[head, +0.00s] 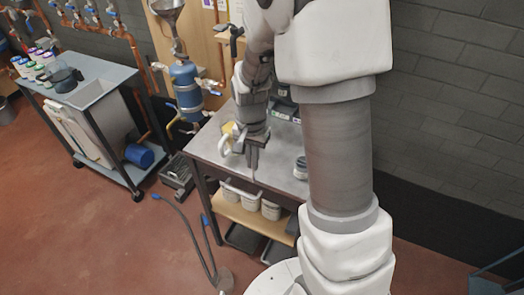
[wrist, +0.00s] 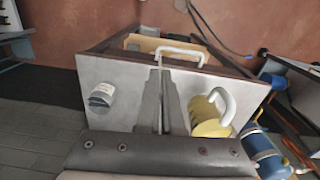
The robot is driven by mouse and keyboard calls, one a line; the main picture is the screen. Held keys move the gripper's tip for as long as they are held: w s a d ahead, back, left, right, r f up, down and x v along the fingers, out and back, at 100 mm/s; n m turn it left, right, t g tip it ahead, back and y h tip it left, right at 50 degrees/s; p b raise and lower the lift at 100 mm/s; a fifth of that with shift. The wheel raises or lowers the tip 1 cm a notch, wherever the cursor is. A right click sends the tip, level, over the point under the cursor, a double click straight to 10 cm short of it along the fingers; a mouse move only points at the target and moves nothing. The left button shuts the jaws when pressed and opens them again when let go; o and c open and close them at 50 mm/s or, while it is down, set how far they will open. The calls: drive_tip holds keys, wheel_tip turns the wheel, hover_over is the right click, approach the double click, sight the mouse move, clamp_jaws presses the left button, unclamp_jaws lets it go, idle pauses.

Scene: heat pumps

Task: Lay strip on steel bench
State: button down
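The steel bench (head: 205,147) has a flat grey top, which also shows in the wrist view (wrist: 115,72). My gripper (head: 253,160) points down over the bench top. In the wrist view its fingers (wrist: 163,85) are nearly together, with a thin pale strip (wrist: 160,60) between them, seen edge-on. The strip hangs a little past the fingertips in the head view (head: 253,174). Whether its lower end touches the bench I cannot tell.
A yellow item with a white handle (wrist: 208,122) is on the bench beside my gripper. A small jar (wrist: 102,95) stands on the other side. A blue tank (head: 186,85) stands at the left.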

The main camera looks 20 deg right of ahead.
drive_tip(key=shift+s+f+m, duration=0.1)
drive_tip(key=shift+f+m, duration=0.15)
drive_tip(key=shift+m, duration=0.05)
drive_tip(key=w+d+f+p, duration=0.1)
drive_tip(key=w+d, duration=0.3)
drive_tip(key=w+d+f+p, duration=0.1)
drive_tip(key=w+d, duration=0.3)
drive_tip(key=w+d+f+p, duration=0.1)
drive_tip(key=w+d, duration=0.3)
drive_tip(key=shift+w+d+f, duration=0.2)
drive_tip(key=shift+w+d, duration=0.15)
drive_tip(key=c, duration=1.5)
unclamp_jaws()
drive_tip(key=shift+f, duration=0.2)
drive_tip(key=o, duration=0.4)
